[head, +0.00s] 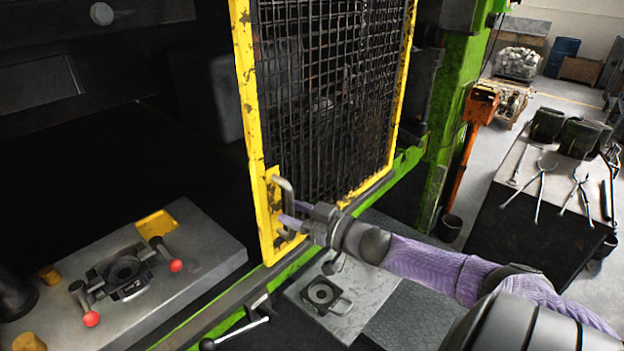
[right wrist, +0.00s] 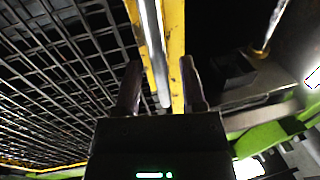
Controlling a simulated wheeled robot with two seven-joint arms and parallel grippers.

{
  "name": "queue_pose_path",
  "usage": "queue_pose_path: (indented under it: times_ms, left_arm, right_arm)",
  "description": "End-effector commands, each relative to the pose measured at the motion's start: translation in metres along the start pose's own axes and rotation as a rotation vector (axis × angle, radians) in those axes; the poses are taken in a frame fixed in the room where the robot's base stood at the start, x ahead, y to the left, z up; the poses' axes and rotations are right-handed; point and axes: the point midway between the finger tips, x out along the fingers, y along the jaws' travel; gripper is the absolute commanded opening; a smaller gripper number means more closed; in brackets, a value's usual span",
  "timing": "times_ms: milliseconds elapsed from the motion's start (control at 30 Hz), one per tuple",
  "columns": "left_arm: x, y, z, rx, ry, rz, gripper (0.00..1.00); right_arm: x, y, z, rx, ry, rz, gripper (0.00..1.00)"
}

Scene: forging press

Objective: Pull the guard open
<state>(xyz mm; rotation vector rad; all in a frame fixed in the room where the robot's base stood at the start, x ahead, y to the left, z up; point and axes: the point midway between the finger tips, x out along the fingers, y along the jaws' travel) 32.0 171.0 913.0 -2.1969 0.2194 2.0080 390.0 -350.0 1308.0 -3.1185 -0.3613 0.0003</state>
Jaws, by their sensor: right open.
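The guard (head: 330,100) is a yellow-framed panel of black wire mesh, standing upright across the middle of the head view. A grey metal bar handle (head: 287,188) is fixed to its lower left frame edge. The right gripper (head: 291,213) is at this handle. In the right wrist view, its two dark fingers (right wrist: 160,68) are apart, with the handle (right wrist: 152,50) running between them. I cannot tell whether either finger touches the bar. The mesh (right wrist: 70,70) lies to the left there. The handle's lower end is partly hidden in the head view. My left gripper is not in view.
A grey plate (head: 215,247) with a die block and red-knobbed clamps lies at lower left. Below the guard run a green rail (head: 285,268) and a light plate with a small fixture (head: 322,292). A dark table with tongs (head: 515,225) stands at right.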

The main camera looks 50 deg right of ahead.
Motion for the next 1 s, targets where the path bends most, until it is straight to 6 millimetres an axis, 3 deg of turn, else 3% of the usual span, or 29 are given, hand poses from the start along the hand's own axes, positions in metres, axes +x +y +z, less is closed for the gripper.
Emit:
queue_pose_path:
  times_ms: [400,933,1000]
  left_arm:
    - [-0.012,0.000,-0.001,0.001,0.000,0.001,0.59]
    - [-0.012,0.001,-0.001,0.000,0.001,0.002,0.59]
    - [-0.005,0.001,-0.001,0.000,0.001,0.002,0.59]
  right_arm:
    - [-0.077,0.000,0.000,0.001,-0.004,0.001,0.53]
    - [-0.086,0.000,0.000,-0.001,-0.002,0.001,0.53]
    - [-0.088,0.003,0.014,-0.002,-0.017,0.019,0.53]
